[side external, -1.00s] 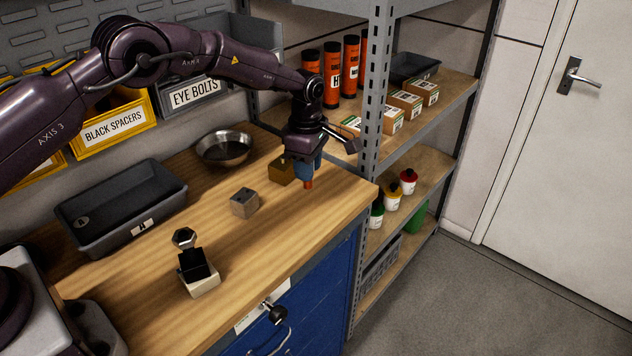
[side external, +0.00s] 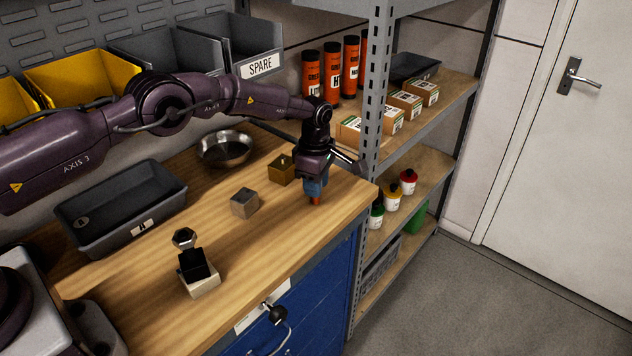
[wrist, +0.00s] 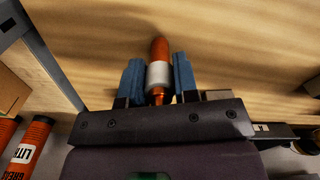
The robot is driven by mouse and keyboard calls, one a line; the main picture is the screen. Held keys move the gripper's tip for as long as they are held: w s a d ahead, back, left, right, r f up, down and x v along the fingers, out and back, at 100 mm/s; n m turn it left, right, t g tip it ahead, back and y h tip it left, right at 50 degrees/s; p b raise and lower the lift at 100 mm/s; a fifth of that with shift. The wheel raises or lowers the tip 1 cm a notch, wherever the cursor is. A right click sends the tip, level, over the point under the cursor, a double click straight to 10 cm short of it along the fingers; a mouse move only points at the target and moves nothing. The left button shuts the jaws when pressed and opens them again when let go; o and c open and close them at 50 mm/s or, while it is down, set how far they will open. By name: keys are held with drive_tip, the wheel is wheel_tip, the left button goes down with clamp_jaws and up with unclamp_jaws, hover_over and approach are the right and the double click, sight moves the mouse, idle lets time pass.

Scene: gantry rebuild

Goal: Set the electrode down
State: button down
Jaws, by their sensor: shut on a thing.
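The electrode (wrist: 159,50) is a copper-coloured rod with a rounded end and a pale band around its middle. My gripper (wrist: 158,77) is shut on it, with a blue finger on each side of the band. In the side view, my gripper (side external: 314,188) points down over the right end of the wooden bench (side external: 280,235). The electrode's orange tip (side external: 315,200) shows below the fingers, very low over the bench top. I cannot tell whether it touches the wood. The rest of the electrode is hidden by the fingers there.
A brass block (side external: 281,170) and a grey block (side external: 244,203) stand left of my gripper. A metal bowl (side external: 225,149), a dark tray (side external: 65,214) and a hex nut on a stand (side external: 196,275) are farther off. A shelf upright (side external: 377,90) rises close on the right.

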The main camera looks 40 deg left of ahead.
drive_tip(key=c, duration=0.9)
unclamp_jaws()
drive_tip(key=shift+f, duration=0.1)
drive_tip(key=shift+o, duration=0.2)
wheel_tip(320, 180, up, 12)
drive_tip(key=shift+r, duration=0.15)
drive_tip(key=shift+r, duration=0.1)
